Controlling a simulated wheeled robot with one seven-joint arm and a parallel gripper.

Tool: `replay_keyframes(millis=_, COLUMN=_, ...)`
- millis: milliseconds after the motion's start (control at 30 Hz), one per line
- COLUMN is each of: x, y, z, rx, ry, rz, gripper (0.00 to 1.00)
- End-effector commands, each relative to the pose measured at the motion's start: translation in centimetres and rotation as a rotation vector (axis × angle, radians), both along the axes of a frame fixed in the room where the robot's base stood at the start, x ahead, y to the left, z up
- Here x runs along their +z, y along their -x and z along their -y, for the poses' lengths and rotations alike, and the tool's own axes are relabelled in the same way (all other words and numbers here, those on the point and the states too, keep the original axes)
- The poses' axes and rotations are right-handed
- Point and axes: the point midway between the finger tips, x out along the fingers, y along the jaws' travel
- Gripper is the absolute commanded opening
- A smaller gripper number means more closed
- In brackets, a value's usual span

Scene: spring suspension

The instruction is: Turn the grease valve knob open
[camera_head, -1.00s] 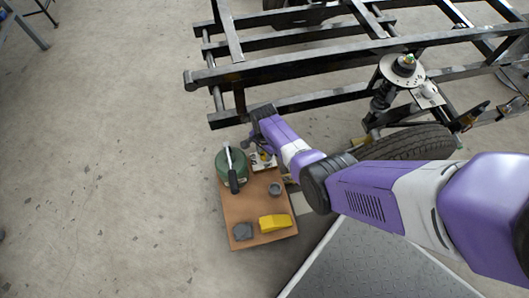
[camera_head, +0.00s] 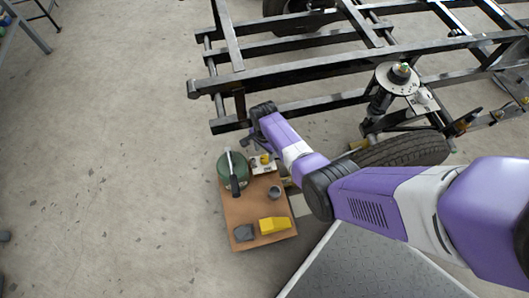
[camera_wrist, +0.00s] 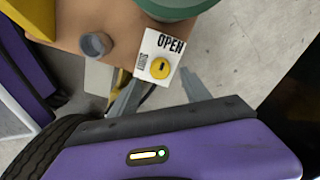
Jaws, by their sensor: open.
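The grease valve knob (camera_wrist: 160,68) is a round yellow knob with a dark slot mark. It sits on a white plate (camera_wrist: 148,44) lettered "OPEN" on one side and, in smaller print, what looks like "SHUT" on another. In the head view the knob (camera_head: 265,159) shows small on the table, just below the end of my arm. My gripper (camera_wrist: 160,90) is open in the wrist view, with its two grey fingers spread to the left and right of the knob. The fingers hold nothing; whether either touches the knob cannot be told.
A brown table (camera_head: 238,213) carries the plate, a green round container (camera_head: 226,172) with a black-handled tool, a grey cup (camera_head: 274,192), a yellow block (camera_head: 274,225) and a dark grey item (camera_head: 243,233). A black vehicle frame (camera_head: 300,65) and a tire (camera_head: 400,150) stand close by.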

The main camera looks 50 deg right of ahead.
Motion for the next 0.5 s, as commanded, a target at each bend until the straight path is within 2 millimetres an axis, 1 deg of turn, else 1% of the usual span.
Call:
replay_keyframes(millis=33, x=1.2, y=0.0, z=0.0, rx=0.0, ry=0.001, rz=0.002, gripper=0.56)
replay_keyframes(millis=133, x=2.1, y=0.0, z=0.0, rx=0.0, ry=0.0, rz=0.001, gripper=0.56)
replay_keyframes(millis=267, x=2.6, y=0.0, z=0.0, rx=-0.001, ry=0.0, rz=0.0, gripper=0.56)
replay_keyframes(millis=500, x=2.6, y=0.0, z=0.0, rx=-0.001, ry=0.0, rz=0.0, gripper=0.56)
